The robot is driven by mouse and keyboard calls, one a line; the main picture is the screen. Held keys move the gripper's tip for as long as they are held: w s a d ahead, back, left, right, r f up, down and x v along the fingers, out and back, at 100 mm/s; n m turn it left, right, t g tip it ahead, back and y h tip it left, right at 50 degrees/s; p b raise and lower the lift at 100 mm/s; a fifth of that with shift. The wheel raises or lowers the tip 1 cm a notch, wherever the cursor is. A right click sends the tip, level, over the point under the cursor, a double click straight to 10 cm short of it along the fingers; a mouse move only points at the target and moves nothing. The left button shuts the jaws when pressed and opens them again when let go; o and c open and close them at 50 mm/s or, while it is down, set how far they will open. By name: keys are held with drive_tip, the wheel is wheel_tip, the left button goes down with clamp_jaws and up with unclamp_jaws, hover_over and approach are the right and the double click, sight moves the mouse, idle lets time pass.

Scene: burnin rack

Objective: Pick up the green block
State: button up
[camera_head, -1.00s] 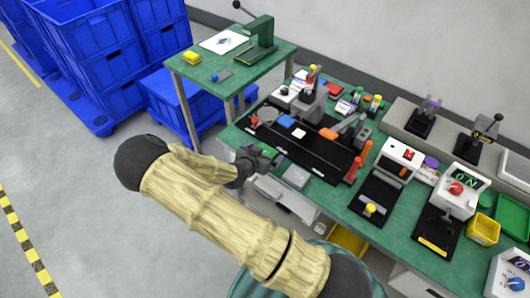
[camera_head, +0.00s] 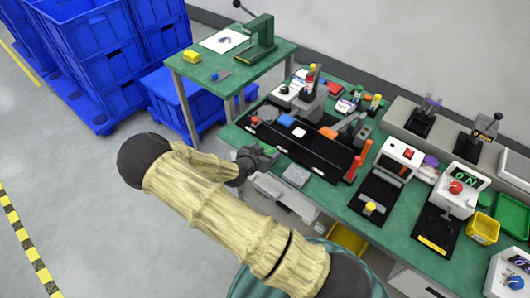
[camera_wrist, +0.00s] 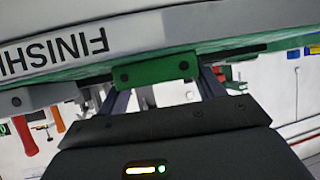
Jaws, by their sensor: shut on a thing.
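The green block (camera_wrist: 155,68) has two dark round spots on its face and sits between the fingertips in the wrist view. My gripper (camera_wrist: 160,80) is shut on it, with one finger on each side. In the head view my gripper (camera_head: 266,155) is at the front left edge of the green workbench, beside the black fixture strip. The block is mostly hidden there by the gripper and too small to make out clearly.
The black strip (camera_head: 325,160) carries blue, white and orange blocks. A grey block (camera_head: 296,175) lies at the bench's front edge. Red-orange upright handles (camera_head: 358,163) stand to the right. A smaller green table (camera_head: 215,70) and blue crates (camera_head: 95,50) are at the back left.

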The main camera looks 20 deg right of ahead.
wheel_tip(320, 180, up, 10)
idle(0.7)
drive_tip(key=shift+w, duration=0.1)
idle(0.3)
drive_tip(key=shift+f, duration=0.1)
